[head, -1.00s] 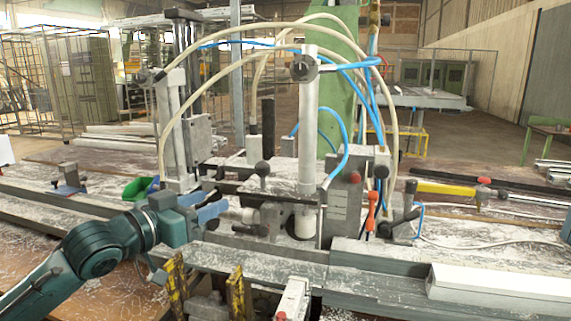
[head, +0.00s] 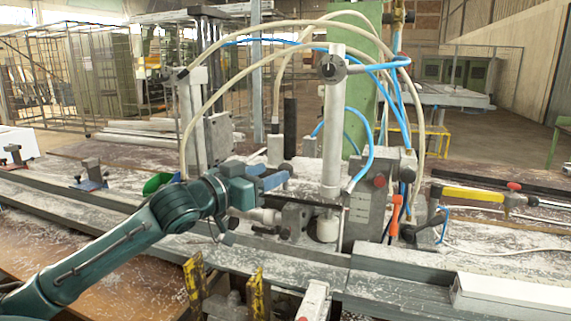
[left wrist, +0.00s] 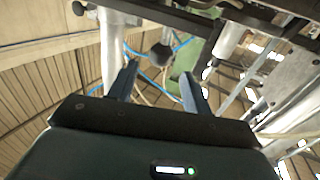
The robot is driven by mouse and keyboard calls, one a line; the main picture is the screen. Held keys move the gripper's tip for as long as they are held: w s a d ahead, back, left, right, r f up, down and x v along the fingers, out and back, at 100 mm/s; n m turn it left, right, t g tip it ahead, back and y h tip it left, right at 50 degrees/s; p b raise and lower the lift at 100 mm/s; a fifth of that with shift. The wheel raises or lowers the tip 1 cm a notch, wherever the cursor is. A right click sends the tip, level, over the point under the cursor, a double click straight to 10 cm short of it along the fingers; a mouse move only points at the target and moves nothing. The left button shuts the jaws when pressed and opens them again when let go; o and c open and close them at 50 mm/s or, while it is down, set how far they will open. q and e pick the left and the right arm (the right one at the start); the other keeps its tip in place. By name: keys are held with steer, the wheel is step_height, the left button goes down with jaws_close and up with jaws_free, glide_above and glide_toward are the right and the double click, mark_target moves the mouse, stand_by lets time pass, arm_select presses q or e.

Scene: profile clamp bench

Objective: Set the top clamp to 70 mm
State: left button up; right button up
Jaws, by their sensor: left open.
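The top clamp, as far as I can tell, is the upright grey cylinder (head: 333,130) with a round fitting (head: 331,66) at its head, in the middle of the head view. My left gripper (head: 276,180) is open, with its blue fingers just left of the cylinder's lower part. In the left wrist view a dark round knob (left wrist: 160,54) shows just beyond and between the open fingertips (left wrist: 161,76), with nothing held between them. The gripper hides part of the clamp mechanism behind it in the head view. No scale reading is legible. My right gripper is not in view.
A grey block (head: 365,205) with a red button stands right of the cylinder. Blue and cream hoses arch overhead. Yellow clamp jaws (head: 257,290) stand in front. A white profile (head: 512,293) lies front right.

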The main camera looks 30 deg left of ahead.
mark_target(281, 168)
arm_select(q)
steer(key=w, duration=0.1)
steer(key=w+p, duration=0.1)
steer(key=w, duration=0.2)
steer(key=shift+w+d+r+p, duration=0.15)
steer(key=shift+w+d+p, duration=0.15)
steer(key=shift+w+d, duration=0.2)
steer(key=shift+w, duration=0.4)
steer(key=shift+c, duration=0.2)
jaws_close()
